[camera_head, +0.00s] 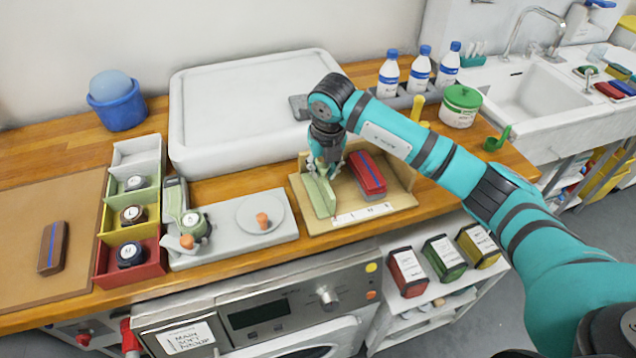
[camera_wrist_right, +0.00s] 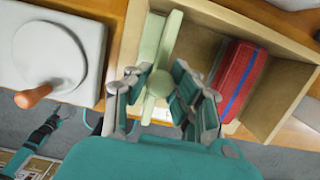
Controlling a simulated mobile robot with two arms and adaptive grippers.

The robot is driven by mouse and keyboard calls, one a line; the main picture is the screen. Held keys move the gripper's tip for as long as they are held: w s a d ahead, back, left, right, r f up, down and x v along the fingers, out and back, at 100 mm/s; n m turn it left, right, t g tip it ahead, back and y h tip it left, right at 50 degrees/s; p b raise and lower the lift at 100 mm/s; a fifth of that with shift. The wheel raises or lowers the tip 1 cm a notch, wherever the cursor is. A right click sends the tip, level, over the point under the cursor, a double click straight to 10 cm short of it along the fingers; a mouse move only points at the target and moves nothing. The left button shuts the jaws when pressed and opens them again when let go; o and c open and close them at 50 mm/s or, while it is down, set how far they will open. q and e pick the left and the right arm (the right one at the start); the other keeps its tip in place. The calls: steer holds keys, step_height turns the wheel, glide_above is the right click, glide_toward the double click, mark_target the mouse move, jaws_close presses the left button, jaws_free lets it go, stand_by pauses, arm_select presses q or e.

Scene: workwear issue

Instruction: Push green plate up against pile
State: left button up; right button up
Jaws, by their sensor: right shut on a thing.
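The green plate (camera_head: 320,197) stands upright in a shallow wooden tray (camera_head: 296,205), left of the pile. The pile (camera_head: 369,174) is red folded cloth with a blue stripe, lying against the tray's right part. My right gripper (camera_head: 325,172) is shut on the plate's round knob. In the right wrist view, my right gripper (camera_wrist_right: 158,85) has its fingers on both sides of the knob, and the green plate (camera_wrist_right: 150,38) runs upward from it. A strip of bare tray floor lies between the plate and the red pile (camera_wrist_right: 238,80).
A grey board (camera_head: 282,231) with a round disc and orange knob lies left of the tray. A large white lidded box (camera_head: 240,95) stands behind. Bottles (camera_head: 388,75) and a green-lidded tub (camera_head: 460,105) stand back right. The counter's front edge is close.

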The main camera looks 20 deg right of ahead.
steer(key=shift+d, duration=0.15)
steer(key=shift+w+d+b, duration=0.15)
steer(key=shift+d+b, duration=0.5)
steer(key=shift+d, duration=2.65)
steer(key=shift+w+d+b, duration=0.1)
steer(key=shift+d+b, duration=0.55)
steer(key=shift+d, duration=2.65)
steer(key=o, duration=0.8)
step_height(320, 180, up, 8)
steer(key=p, duration=0.5)
